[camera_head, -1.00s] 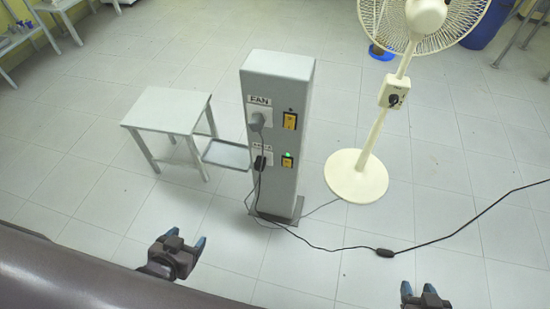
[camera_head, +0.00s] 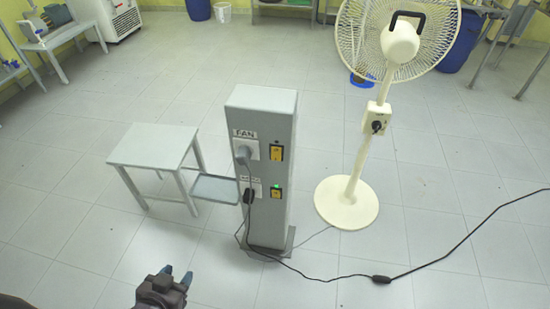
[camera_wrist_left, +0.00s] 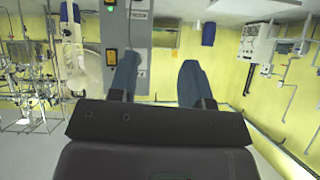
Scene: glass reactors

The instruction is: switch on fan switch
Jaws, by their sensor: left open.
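A grey pillar (camera_head: 267,115) carries two yellow switches on its front. The fan switch (camera_head: 276,153) is the upper one, right of the FAN label (camera_head: 245,134) and a grey plug (camera_head: 243,154); no lit lamp is visible above it. The lower switch (camera_head: 276,193) has a green lamp lit above it. My left gripper (camera_head: 177,272) is open and empty, low in the head view, left of and apart from the pillar. In the left wrist view, which looks upside down, its fingers (camera_wrist_left: 160,80) are spread, and the pillar (camera_wrist_left: 138,38) shows beyond them. My right gripper is out of view.
A white stand fan (camera_head: 347,203) is right of the pillar. A small grey table (camera_head: 152,145) and a low tray (camera_head: 215,189) are to its left. A black cable (camera_head: 430,265) runs across the floor to the right. The floor before the pillar is mostly clear.

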